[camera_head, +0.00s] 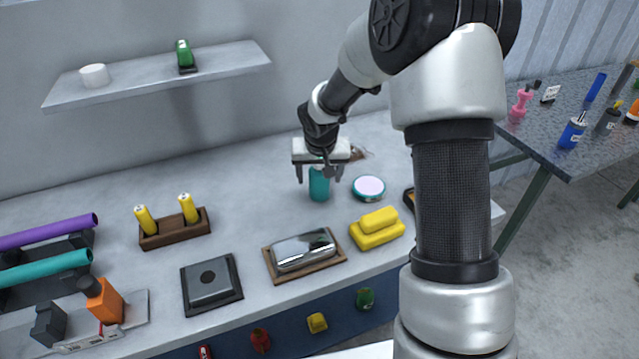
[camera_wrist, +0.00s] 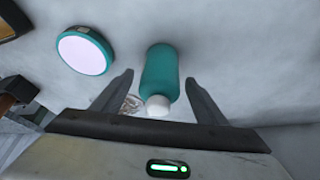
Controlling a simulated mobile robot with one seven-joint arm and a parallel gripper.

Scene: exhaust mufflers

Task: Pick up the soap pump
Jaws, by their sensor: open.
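A teal bottle with a white top, which looks like the soap pump (camera_head: 319,187), stands on the grey counter (camera_head: 225,265) towards the back. My gripper (camera_head: 319,176) is directly above and around its upper part, pointing down. In the wrist view the teal bottle (camera_wrist: 161,72) shows between the two spread fingers of my gripper (camera_wrist: 159,79), with its white top close to the palm. There is a visible gap on both sides, so the gripper is open and holds nothing. The bottle's top is mostly hidden by the gripper in the head view.
A round teal-rimmed disc (camera_head: 369,188) lies just right of the bottle. A blue bottle (camera_head: 572,131) is on the right table. Counter left of the bottle is clear.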

